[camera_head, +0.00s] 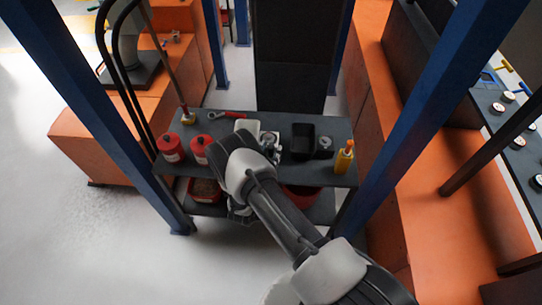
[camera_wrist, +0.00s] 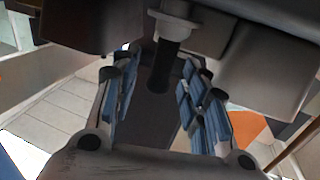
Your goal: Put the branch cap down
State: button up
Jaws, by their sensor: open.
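In the head view my arm reaches over the dark two-level cart (camera_head: 225,182), and its wrist hides most of my gripper. In the wrist view my gripper (camera_wrist: 158,75) is open, with its blue-padded fingers spread apart. A dark upright cylinder with a pale collar (camera_wrist: 165,60) shows between and beyond the fingers. I cannot tell whether it is the branch cap, and no pad is clearly touching it. A small round grey item (camera_head: 325,143) lies on the cart top, right of a black bin (camera_head: 303,137). I cannot identify the branch cap for certain.
Two red canisters (camera_head: 171,148) stand at the cart's left, a red wrench (camera_head: 228,114) lies at its back, and a yellow bottle (camera_head: 344,157) stands at its right. Blue posts (camera_head: 403,120) flank the cart. An orange structure (camera_head: 430,215) runs along the right.

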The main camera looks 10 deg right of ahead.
jog(key=shift+c, duration=0.3)
grip_shut()
dwell(0.3)
